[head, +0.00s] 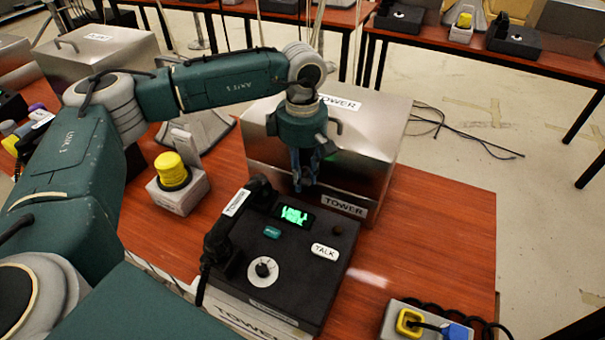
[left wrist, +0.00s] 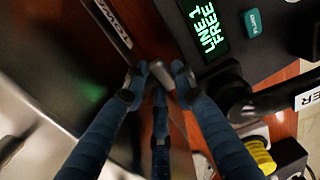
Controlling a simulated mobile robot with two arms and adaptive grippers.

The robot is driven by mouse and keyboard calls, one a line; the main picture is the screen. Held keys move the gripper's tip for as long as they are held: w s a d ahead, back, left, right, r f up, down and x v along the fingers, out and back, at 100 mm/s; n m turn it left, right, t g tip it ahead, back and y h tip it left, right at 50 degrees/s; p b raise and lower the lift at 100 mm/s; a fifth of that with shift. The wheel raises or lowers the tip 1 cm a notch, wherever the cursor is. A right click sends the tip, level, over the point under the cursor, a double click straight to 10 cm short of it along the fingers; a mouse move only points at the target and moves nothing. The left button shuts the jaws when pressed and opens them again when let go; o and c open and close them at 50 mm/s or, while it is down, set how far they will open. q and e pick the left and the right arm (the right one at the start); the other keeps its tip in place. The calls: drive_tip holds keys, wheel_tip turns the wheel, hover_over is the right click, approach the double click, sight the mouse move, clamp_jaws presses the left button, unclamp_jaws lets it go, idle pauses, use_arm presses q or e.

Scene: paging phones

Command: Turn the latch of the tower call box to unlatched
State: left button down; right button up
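The tower call box is a silvery metal box (head: 375,130) with TOWER labels on its lid and lower front, standing behind a black phone. My left gripper (head: 306,180) points down at the front of this box. It hides most of the latch in the head view. In the left wrist view a short grey lever (left wrist: 160,72), which looks like the latch, sits between the blue fingertips of my left gripper (left wrist: 160,80). The fingers are apart; I cannot tell whether they touch the lever. My right gripper is not in view.
The black phone (head: 325,285) has a handset (head: 225,240), a knob, a TALK button and a screen reading LINE 1 FREE. A yellow-topped unit (head: 173,172) stands left. A grey socket block (head: 395,318) is at the lower right. The red table (head: 450,220) is clear at right.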

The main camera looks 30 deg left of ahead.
use_arm(q)
drive_tip(key=shift+d+f+y+b, duration=0.1)
drive_tip(key=shift+d+y+b, duration=0.25)
drive_tip(key=shift+y, duration=0.55)
drive_tip(key=shift+y+b, duration=0.3)
drive_tip(key=shift+y, duration=0.7)
drive_tip(key=c, duration=1.4)
unclamp_jaws()
drive_tip(key=v, duration=1.2)
